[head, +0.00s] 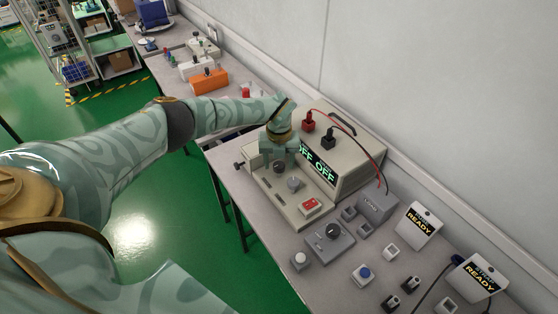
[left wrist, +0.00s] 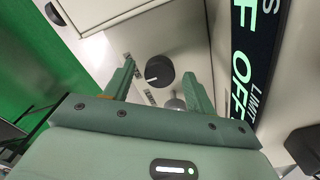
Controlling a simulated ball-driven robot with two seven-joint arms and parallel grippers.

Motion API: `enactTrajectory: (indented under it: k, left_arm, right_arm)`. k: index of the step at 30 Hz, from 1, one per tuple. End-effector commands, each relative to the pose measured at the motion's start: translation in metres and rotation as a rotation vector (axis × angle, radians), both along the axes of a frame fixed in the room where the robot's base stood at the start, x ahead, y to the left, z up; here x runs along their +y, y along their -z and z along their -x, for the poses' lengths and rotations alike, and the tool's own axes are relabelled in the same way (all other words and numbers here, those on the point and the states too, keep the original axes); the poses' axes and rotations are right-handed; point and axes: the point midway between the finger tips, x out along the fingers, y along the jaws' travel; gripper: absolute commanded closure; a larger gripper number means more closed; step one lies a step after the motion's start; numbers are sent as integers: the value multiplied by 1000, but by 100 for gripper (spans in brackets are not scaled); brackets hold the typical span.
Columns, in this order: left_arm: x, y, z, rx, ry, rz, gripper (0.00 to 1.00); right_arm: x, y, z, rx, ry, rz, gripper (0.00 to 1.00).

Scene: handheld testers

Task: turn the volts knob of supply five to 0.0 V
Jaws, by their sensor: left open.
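The power supply is a beige bench unit (head: 345,178) with a sloped front panel, and its display (head: 318,168) reads OFF in green. A black knob (head: 279,167) with a white pointer mark sits on the panel; it also shows in the left wrist view (left wrist: 160,72). A grey knob (head: 295,184) is beside it, partly hidden in the left wrist view (left wrist: 175,104). My left gripper (head: 278,158) is open over the panel. In the left wrist view its fingers (left wrist: 160,85) stand either side of the black knob, apart from it. My right gripper is out of view.
A red rocker switch (head: 310,206) is on the panel's near end. Red and black plugs (head: 309,125) with leads stand on the supply's top. A grey dial box (head: 330,240), small blocks and two READY signs (head: 419,223) crowd the bench to the right. The wall runs close behind.

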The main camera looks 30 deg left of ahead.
Motion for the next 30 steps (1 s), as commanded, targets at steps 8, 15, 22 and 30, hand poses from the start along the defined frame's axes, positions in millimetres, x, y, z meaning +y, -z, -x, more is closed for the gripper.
enactTrajectory:
  k: [8, 15, 22, 30]
  left_arm:
    - [0, -46, -1, -5, 1, 0, 44]
    - [0, -112, -1, -6, 0, 0, 44]
    - [0, -153, -1, -4, 0, 0, 44]
    - [1, -163, 0, -1, -1, -1, 44]
  right_arm:
    - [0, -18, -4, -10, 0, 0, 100]
    - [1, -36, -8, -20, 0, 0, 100]
    - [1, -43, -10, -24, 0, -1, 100]
    - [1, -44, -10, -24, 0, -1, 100]
